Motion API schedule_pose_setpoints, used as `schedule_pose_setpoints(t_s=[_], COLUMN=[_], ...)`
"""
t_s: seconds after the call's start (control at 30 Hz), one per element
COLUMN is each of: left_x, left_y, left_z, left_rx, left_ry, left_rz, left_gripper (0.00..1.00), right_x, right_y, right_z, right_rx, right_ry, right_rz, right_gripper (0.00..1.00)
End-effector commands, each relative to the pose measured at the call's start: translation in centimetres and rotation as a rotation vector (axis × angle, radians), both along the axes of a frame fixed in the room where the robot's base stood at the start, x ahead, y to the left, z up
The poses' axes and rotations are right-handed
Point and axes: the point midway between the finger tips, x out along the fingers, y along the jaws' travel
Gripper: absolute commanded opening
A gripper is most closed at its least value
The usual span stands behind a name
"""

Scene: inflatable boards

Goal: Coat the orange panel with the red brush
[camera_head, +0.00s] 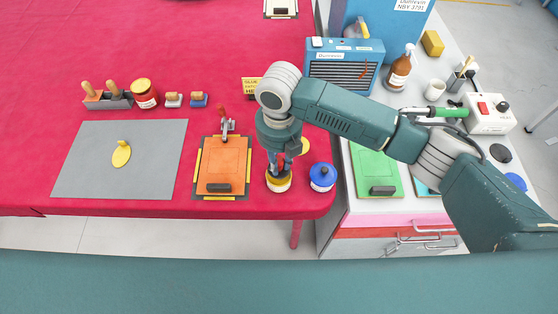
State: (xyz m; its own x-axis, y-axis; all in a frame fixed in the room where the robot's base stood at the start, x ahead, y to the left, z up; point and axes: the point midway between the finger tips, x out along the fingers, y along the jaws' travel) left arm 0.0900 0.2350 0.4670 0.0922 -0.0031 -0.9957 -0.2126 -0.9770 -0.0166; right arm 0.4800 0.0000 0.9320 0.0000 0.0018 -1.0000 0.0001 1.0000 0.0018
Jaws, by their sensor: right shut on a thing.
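The orange panel (222,165) lies flat in a dark holder with yellow edge strips, near the front of the red table. A metal clamp with a red handle (226,123) sits at its back edge, and a dark block (218,188) at its front edge. My right gripper (280,163) points down, right of the panel, shut on the red brush (281,167), of which only a little red shows. It is over a pot with a yellow band (278,184). The bristles are hidden, so I cannot tell whether they touch the contents. My left gripper is out of view.
A blue-lidded pot (322,177) stands close right of the gripper. A grey mat (90,160) with a yellow oval tool lies left. A blue heater-like box (345,65) and green panel (376,170) are right.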

Motion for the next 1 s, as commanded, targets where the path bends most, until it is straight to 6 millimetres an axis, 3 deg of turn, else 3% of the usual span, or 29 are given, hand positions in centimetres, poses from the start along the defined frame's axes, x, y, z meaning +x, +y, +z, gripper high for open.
schedule_pose_setpoints(t_s=[1.0], left_x=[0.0], left_y=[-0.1], left_z=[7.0], left_rx=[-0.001], left_ry=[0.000], left_rz=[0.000], left_gripper=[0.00], right_x=[-0.1], right_y=[0.0], right_z=[7.1], right_rx=[-0.001], right_ry=[0.001], right_rz=[0.000], right_gripper=[0.00])
